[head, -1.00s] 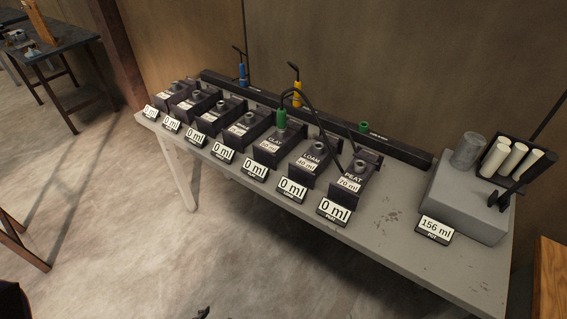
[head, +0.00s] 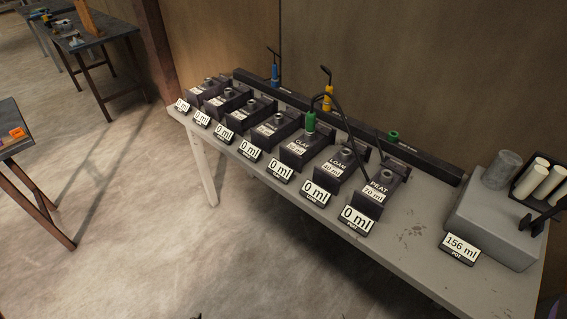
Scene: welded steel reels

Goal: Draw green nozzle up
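The green nozzle (head: 310,121) stands upright at the box marked CLAY (head: 302,146), its tip at or in the top opening; the exact contact is too small to tell. A black hose arches from its top and runs down to the right, past the boxes marked LOAM (head: 339,167) and PEAT (head: 377,190). A green ring-like fitting (head: 393,136) sits on the dark rail behind. I cannot make out either gripper. Only a tiny dark shape shows at the bottom edge, and I cannot tell what it is.
Blue (head: 275,75) and yellow (head: 328,98) nozzles stand on the dark rail (head: 430,163). Several boxes with 0 ml displays line the grey table (head: 420,262). A grey block (head: 492,228) with cylinders and a 156 ml display (head: 460,248) is at right. Open floor lies in front.

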